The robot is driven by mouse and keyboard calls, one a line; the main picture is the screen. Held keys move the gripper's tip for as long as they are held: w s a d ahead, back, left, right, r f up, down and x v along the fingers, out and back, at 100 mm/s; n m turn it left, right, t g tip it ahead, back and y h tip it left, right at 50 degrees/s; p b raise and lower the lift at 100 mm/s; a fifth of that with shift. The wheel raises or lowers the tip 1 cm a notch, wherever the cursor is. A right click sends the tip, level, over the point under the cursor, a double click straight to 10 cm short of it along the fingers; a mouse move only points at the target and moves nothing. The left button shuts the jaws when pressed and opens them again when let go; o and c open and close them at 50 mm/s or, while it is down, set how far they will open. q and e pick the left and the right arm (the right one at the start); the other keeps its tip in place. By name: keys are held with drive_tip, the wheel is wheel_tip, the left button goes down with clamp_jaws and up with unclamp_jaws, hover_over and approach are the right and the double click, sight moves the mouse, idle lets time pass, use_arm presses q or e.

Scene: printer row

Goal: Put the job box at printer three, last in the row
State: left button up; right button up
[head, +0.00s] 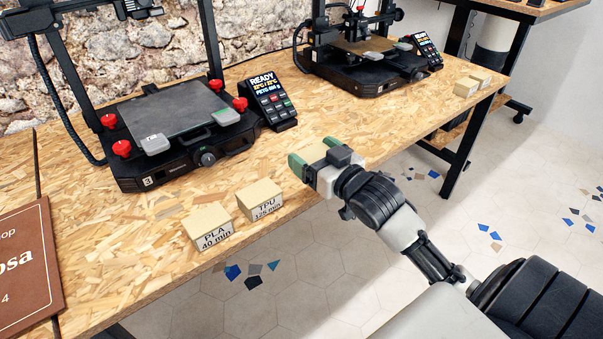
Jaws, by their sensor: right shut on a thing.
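The printer marked 3 (190,150) stands on the left of the bench, with a dark bed and red corner knobs. In front of it, two cardboard-coloured job boxes sit side by side near the bench's front edge: one reads PLA 40 min (207,226), the other TPU 125 min (259,200). My right gripper (310,155), with green fingertips, is to the right of the TPU box, at the front edge. It is shut on a similar tan job box (315,153), mostly hidden by the gripper. Its label and whether it touches the bench cannot be told. My left gripper is out of view.
A control screen (270,97) reading READY stands right of printer 3. Another printer (365,62) stands farther along the bench (90,235), with small boxes (466,87) near the far end. A brown sign (28,265) is at the lower left. Bare bench lies left of the PLA box.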

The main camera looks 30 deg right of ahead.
sight(302, 155)
drive_tip(key=w+f, duration=0.1)
drive_tip(key=w, duration=0.1)
drive_tip(key=w+f, duration=0.1)
drive_tip(key=w, duration=0.1)
drive_tip(key=shift+f, duration=0.15)
drive_tip(key=shift+a+f+b, duration=0.1)
drive_tip(key=shift+f+b, duration=0.1)
drive_tip(key=shift+b, duration=0.1)
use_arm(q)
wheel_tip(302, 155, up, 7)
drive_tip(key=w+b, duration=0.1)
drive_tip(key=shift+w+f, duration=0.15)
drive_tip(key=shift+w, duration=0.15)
use_arm(e)
drive_tip(key=shift+f, duration=1.85)
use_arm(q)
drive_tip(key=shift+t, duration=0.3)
use_arm(e)
drive_tip(key=shift+f, duration=0.1)
drive_tip(key=o, duration=0.8)
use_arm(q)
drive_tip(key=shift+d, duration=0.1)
use_arm(e)
drive_tip(key=shift+s, duration=0.1)
